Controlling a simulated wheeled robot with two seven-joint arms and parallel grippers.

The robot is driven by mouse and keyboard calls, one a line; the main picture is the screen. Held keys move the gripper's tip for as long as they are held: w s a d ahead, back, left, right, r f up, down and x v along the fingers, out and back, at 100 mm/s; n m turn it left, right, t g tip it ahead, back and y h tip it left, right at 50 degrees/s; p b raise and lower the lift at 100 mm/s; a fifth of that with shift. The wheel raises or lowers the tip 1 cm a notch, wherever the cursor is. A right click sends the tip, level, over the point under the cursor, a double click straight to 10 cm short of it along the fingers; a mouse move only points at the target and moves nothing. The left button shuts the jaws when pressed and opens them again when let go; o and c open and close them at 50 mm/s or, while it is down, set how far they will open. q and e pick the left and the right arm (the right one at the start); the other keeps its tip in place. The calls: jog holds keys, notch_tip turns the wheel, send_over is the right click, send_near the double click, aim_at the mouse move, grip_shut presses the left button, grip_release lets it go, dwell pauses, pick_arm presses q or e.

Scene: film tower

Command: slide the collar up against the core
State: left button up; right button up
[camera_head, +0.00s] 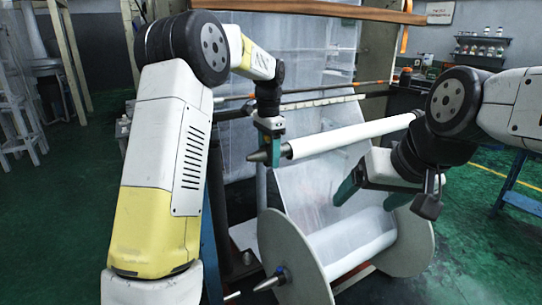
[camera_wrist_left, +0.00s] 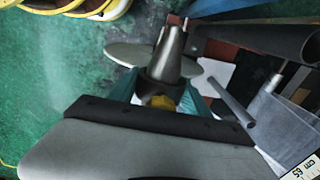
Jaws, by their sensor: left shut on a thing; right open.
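The core (camera_head: 350,138) is a long white tube lying level on a shaft in the head view. The collar (camera_head: 276,153) is a dark, tapered piece at the core's left end; any gap between them is too small to tell. My left gripper (camera_head: 271,143) comes down from above and is shut on the collar, partly hiding it. In the left wrist view, the grey cone (camera_wrist_left: 172,58) and a dark ring (camera_wrist_left: 163,82) show between its teal fingers. My right gripper (camera_head: 364,203) is open and empty, its teal fingers pointing down below the core's right part.
A spool with large grey flanges (camera_head: 290,255) and wound film (camera_head: 350,245) sits below the core. A clear film sheet (camera_head: 300,70) hangs behind. A blue stand (camera_head: 512,185) is at right. Green floor (camera_head: 55,215) is open at left.

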aim_at(283, 151)
pick_arm(q)
jog(key=w+d, duration=0.2)
jog(key=d, duration=0.1)
jog(key=w+d, duration=0.1)
jog(key=shift+d+f, duration=0.1)
jog(key=shift+d, duration=0.1)
jog(key=shift+s+a, duration=0.1)
jog(key=o, duration=1.8)
jog(key=shift+c, duration=0.2)
